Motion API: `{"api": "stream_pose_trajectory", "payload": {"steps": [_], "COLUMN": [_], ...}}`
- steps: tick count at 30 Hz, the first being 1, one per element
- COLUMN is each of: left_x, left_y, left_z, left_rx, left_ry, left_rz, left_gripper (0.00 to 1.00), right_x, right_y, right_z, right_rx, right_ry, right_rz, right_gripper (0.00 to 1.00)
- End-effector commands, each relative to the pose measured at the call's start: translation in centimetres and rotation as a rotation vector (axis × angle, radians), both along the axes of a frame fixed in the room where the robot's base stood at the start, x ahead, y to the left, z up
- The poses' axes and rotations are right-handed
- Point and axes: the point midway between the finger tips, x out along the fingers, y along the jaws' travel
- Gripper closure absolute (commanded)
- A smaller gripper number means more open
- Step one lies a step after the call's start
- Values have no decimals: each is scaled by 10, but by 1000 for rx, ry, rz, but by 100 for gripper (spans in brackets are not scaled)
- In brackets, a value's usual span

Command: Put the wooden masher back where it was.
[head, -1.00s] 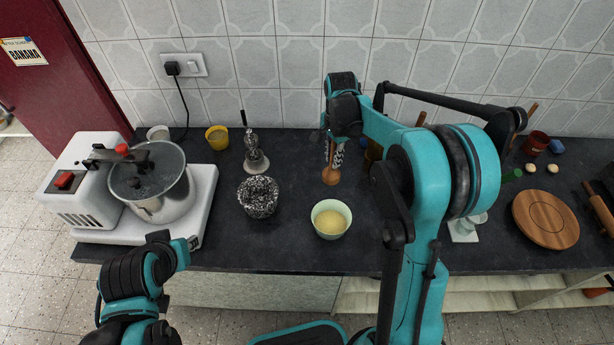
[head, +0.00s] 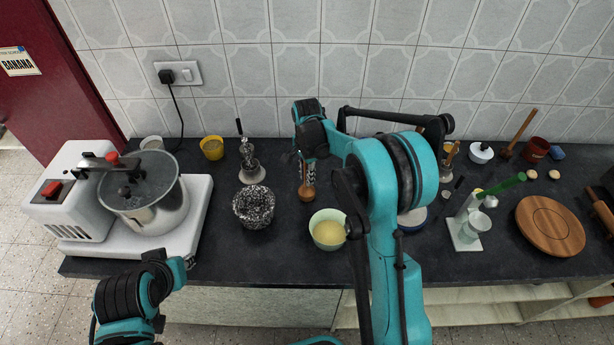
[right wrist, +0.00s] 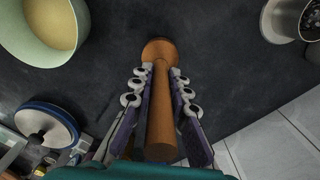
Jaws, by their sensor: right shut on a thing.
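The wooden masher (head: 306,193) is upright with its round head down, behind the pale green bowl (head: 317,218). I cannot tell whether its head touches the dark counter (head: 285,255). My right gripper (head: 307,172) is shut on the masher's handle, mostly hidden by my own wrist and arm. In the right wrist view the two fingers (right wrist: 158,90) lie on either side of the handle, and the masher's head (right wrist: 158,50) points away over the counter. Part of my left arm shows at the lower left, but its gripper does not show.
A speckled dark bowl (head: 253,205) and a metal tool (head: 249,160) on a round base stand left of the masher. A white appliance with a pot (head: 155,200) fills the left end. A green-handled item (head: 470,215) and a wooden board (head: 549,226) lie right.

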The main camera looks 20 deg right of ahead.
Motion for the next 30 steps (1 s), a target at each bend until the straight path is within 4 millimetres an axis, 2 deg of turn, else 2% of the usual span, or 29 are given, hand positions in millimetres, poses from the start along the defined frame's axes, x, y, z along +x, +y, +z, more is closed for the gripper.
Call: {"api": "stream_pose_trajectory", "payload": {"steps": [4,5,7,16,20,30], "left_x": [0,0,0,0,0,0], "left_y": [0,0,0,0,0,0], "left_z": [-3,-3,-2,-1,3,26], "left_rx": [0,0,0,0,0,0], "left_ry": [0,0,0,0,0,0], "left_rz": [0,0,0,0,0,0], "left_gripper": [74,74,74,74,74,74], "right_x": [0,0,0,0,0,0], "right_y": [0,0,0,0,0,0], "right_z": [-4,-4,-3,-2,8,80], "right_rx": [0,0,0,0,0,0], "right_ry": [0,0,0,0,0,0], "right_rz": [0,0,0,0,0,0], "right_gripper": [100,81,63,63,63,63]}}
